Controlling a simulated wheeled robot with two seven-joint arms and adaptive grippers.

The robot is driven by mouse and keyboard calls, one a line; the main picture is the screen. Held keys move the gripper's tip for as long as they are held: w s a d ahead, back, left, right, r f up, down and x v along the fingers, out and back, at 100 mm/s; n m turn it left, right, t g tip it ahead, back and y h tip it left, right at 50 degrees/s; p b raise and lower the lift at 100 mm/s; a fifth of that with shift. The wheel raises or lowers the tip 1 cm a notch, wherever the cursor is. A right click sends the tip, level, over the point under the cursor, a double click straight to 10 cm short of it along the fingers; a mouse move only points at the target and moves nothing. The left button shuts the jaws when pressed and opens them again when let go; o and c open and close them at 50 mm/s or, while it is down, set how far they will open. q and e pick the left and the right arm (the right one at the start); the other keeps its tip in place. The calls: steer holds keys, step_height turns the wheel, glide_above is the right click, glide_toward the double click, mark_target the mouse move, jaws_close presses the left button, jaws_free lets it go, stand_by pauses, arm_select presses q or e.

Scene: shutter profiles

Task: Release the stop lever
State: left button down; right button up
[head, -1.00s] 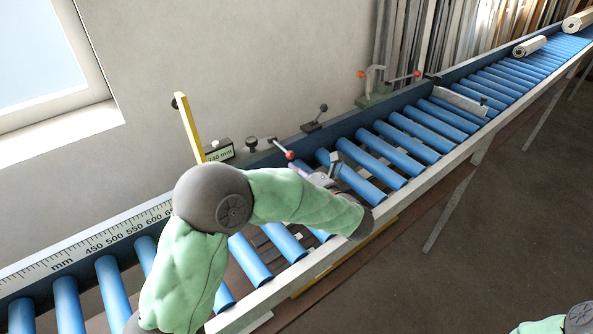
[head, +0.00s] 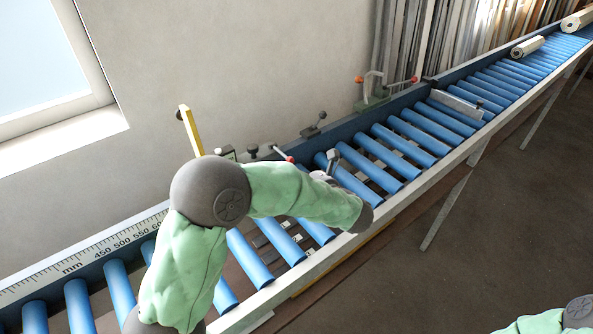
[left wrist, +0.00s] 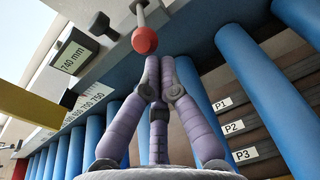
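A lever with a red ball end (left wrist: 145,40) on a thin metal rod shows at the top of the left wrist view; I take it as the stop lever. In the head view its red tip (head: 290,158) sits at the conveyor's back rail, just beyond my left arm. My left gripper (left wrist: 160,62) has purple fingers drawn together at the tips, with nothing visible between them. The tips lie just below the ball in the picture; I cannot tell whether they touch it. In the head view my forearm mostly hides this gripper. My right gripper is out of view.
A yellow bar (head: 191,130) rises beside a 740 mm display (left wrist: 73,53) and a black knob (head: 252,150). Blue rollers (head: 403,149) run along the conveyor. Another black-knobbed lever (head: 320,117) and a clamp (head: 373,88) stand farther along the rail.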

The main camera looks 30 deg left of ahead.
arm_select(q)
steer(key=r+g+h+p, duration=0.1)
steer(key=r+h+p, duration=0.1)
steer(key=p, duration=0.5)
steer(key=a+r+g+h+p, duration=0.1)
steer(key=r+h+p, duration=0.2)
steer(key=p, duration=0.5)
steer(key=w+a+r+g+h+p, duration=0.1)
steer(key=r+h+p, duration=0.2)
steer(key=p, duration=0.5)
steer(key=shift+a+r+g, duration=0.25)
steer(key=shift+r+g, duration=0.05)
steer(key=shift+r, duration=0.5)
steer(key=shift+a+r+h+p, duration=0.15)
steer(key=shift+h+p, duration=0.25)
steer(key=shift+p, duration=0.45)
steer(key=shift+w+a+r+p, duration=0.3)
steer(key=shift+a+p, duration=0.1)
steer(key=shift+p, duration=0.3)
steer(key=shift+d+r+p, duration=0.15)
steer(key=shift+r+p, duration=0.2)
steer(key=p+v, duration=0.6)
steer(key=v, duration=0.3)
steer(key=shift+r, duration=0.25)
